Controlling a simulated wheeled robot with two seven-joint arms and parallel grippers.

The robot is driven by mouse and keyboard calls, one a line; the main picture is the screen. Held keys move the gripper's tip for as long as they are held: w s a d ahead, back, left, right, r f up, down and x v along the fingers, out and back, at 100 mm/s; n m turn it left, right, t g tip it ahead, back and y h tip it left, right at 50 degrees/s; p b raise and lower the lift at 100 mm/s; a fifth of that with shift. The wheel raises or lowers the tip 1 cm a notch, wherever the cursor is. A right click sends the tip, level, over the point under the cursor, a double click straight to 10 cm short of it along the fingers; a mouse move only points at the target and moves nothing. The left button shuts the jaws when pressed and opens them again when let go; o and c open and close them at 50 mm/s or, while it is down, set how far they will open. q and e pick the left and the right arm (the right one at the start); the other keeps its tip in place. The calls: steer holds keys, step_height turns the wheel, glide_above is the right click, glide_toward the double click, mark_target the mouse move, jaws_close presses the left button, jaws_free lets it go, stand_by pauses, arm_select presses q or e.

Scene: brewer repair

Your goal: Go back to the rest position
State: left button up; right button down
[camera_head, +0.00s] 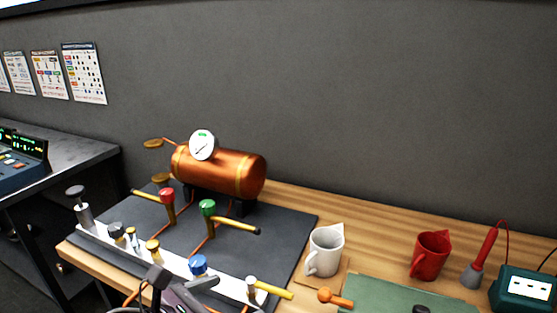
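Part of a dark grey gripper (182,285), which looks like my left one, shows at the bottom edge in front of the brewer's white valve rail (180,257). Most of it is cut off by the frame, and I cannot tell whether its fingers are open or shut, or whether it touches anything. My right gripper is not in view. The copper brewer boiler (222,172) with its round white gauge (203,145) stands on a dark mat (290,225). A red-topped valve (167,197) and a green-topped valve (208,208) stand in front of it.
A white jug (325,252), a red jug (429,256), a soldering-iron-like tool (482,260) and a teal station (526,292) stand on the wooden bench (375,240) at right. An orange-handled tool (334,298) lies by a green mat (385,297). A dark side table (75,150) is at left.

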arm_select(q)
steer(key=w+a+f+n+y, duration=0.1)
steer(key=a+f+n+y, duration=0.25)
steer(key=n, duration=0.85)
steer(key=a+f+n+y, duration=0.3)
steer(key=f+n+y, duration=0.15)
steer(key=n, duration=0.85)
steer(key=s+a+f+n+g+y, duration=0.1)
steer(key=s+a+f+n+g, duration=0.15)
steer(key=s+f+n, duration=0.5)
steer(key=s+a+f+n+g, duration=0.1)
steer(key=s+f+n+g, duration=0.25)
steer(key=n, duration=0.65)
step_height(320, 180, down, 29)
steer(key=s+g, duration=0.1)
steer(key=g, duration=0.1)
steer(key=s+a+f, duration=0.2)
steer(key=s+f, duration=0.7)
steer(key=s, duration=0.1)
steer(key=s+a+f+m+g, duration=0.1)
steer(key=s+f, duration=0.9)
steer(key=shift+a, duration=0.35)
